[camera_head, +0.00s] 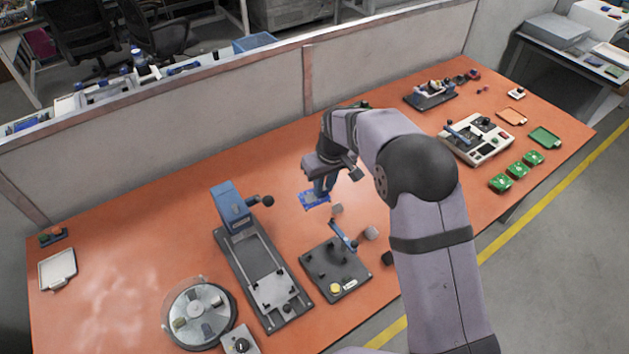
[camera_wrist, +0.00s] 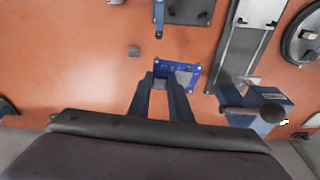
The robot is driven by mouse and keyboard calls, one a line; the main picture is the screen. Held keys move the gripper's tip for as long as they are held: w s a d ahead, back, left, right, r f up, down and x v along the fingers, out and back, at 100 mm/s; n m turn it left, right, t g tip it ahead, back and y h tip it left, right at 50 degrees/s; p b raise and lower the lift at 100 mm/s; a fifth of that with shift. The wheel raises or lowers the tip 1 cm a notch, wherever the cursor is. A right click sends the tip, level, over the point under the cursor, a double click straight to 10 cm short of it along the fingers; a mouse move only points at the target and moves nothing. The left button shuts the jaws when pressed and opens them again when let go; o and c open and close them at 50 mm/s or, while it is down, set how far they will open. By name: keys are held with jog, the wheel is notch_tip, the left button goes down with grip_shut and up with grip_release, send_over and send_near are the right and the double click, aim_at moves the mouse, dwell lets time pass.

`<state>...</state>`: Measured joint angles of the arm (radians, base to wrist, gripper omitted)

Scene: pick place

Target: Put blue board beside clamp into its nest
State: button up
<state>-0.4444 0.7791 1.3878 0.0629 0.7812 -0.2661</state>
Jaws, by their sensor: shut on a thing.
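The blue board (camera_head: 315,198) is at my gripper (camera_head: 322,190), near the middle of the orange table. In the wrist view my gripper (camera_wrist: 161,76) is shut on the near-left part of the blue board (camera_wrist: 188,70). Whether the board touches the table is unclear. A dark fixture plate (camera_head: 322,268) with a blue lever clamp (camera_head: 343,238) stands in front of the board; part of the plate shows in the wrist view (camera_wrist: 200,12). I cannot tell from these frames which fixture holds the nest.
A blue press (camera_head: 232,208) with rails and a silver plate (camera_head: 273,292) stands left of the board. A round turntable (camera_head: 199,313) is further left. Small grey blocks (camera_head: 371,233) lie near the clamp.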

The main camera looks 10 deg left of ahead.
jog(key=s+d+f+n, duration=0.1)
jog(key=s+d+f, duration=0.4)
jog(key=s, duration=0.4)
jog(key=shift+s+d+f, duration=0.2)
jog(key=shift+s+d, duration=0.05)
jog(key=shift+s, duration=0.15)
jog(key=shift+f, duration=0.2)
jog(key=shift+f+b, duration=2.6)
jog(key=shift+f, duration=0.75)
jog(key=shift+f+b, duration=0.75)
jog(key=o, duration=1)
jog(key=shift+c, duration=0.2)
